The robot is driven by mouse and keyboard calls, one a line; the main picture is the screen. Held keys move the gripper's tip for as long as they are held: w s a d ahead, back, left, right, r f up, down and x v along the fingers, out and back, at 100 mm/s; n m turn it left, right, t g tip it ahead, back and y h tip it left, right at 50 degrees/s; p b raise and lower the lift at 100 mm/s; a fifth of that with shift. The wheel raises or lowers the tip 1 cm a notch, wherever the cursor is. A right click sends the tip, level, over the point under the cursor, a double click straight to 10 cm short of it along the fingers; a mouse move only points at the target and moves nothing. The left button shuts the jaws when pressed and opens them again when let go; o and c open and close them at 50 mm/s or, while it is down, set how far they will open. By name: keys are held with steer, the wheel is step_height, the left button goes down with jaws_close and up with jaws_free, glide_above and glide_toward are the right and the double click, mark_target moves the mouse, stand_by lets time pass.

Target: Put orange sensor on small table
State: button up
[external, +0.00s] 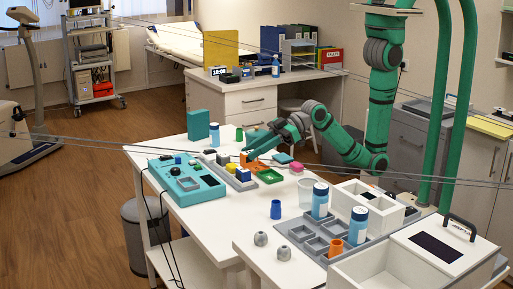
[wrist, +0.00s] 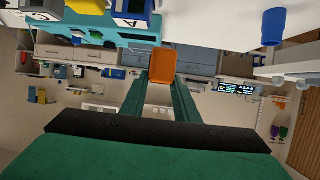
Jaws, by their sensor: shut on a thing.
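The orange sensor (wrist: 161,65) is a small block with a rounded edge, held between the two green fingers of my gripper (wrist: 161,82) in the wrist view. In the external view my gripper (external: 249,155) is over the middle of a white table (external: 215,212), among small parts, and the sensor (external: 244,159) shows as a small orange patch at its fingertips. The arm reaches in from the right. I cannot tell how high the sensor is above the table. Which table is the small one is unclear.
A blue cup (external: 275,209), bottles (external: 320,200) and a grey compartment tray (external: 300,232) stand toward the front right. The table's front left is bare.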

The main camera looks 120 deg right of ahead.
steer(key=s+d+m+h, duration=0.1)
steer(key=s+d, duration=0.2)
steer(key=d, duration=0.4)
steer(key=s+d+f+m+g+h, duration=0.1)
steer(key=s+d+h, duration=0.15)
steer(key=d, duration=0.35)
steer(key=s+d+m+h, duration=0.1)
steer(key=s+d+m, duration=0.1)
steer(key=s+d, duration=0.35)
steer(key=shift+w+d+f, duration=0.25)
steer(key=shift+d+f, duration=0.05)
steer(key=shift+f, duration=1.1)
steer(key=shift+w+d+f, duration=0.2)
steer(key=shift+d+f, duration=0.1)
steer(key=shift+f, duration=1.1)
steer(key=shift+w+d+f, duration=0.25)
steer(key=shift+d+f, duration=0.05)
steer(key=shift+f, duration=1.1)
steer(key=shift+f, duration=0.15)
steer(key=o, duration=1.1)
steer(key=shift+s+r, duration=0.15)
steer(key=shift+r, duration=0.05)
steer(key=shift+o, duration=0.4)
steer(key=v, duration=0.7)
steer(key=shift+s, duration=0.15)
